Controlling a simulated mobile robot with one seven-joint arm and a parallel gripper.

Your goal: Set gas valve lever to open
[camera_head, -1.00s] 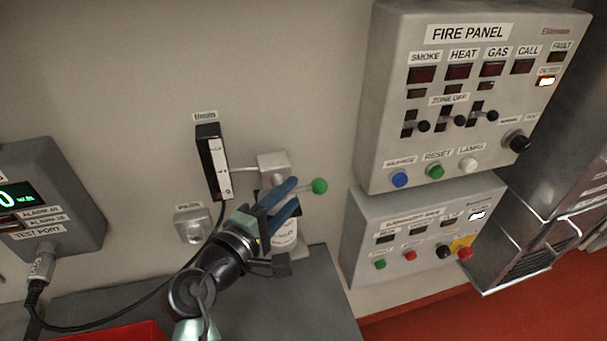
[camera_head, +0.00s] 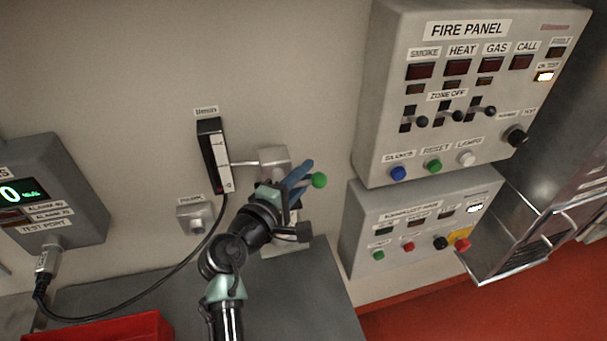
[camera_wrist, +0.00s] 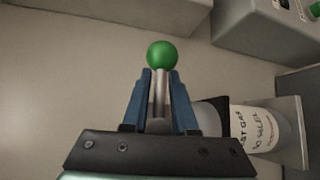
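The gas valve (camera_head: 274,158) is a light grey block on the wall. Its lever ends in a green ball (camera_head: 319,180) to the right of the block; the ball shows in the wrist view (camera_wrist: 162,54) too. My gripper (camera_head: 306,176) is at the lever, its blue fingertips just short of the ball. In the wrist view, the metal lever rod (camera_wrist: 160,95) lies between the two fingers, one on each side. The fingers are close to the rod, but I cannot tell whether they press on it. My gripper hides much of the lever in the head view.
A white-labelled cylinder (camera_wrist: 258,128) stands close beside my gripper. A black gauge (camera_head: 213,155) is on the wall to the left. The fire panel (camera_head: 470,80) and a lower control box (camera_head: 410,225) are to the right. A red bin (camera_head: 110,328) is at lower left.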

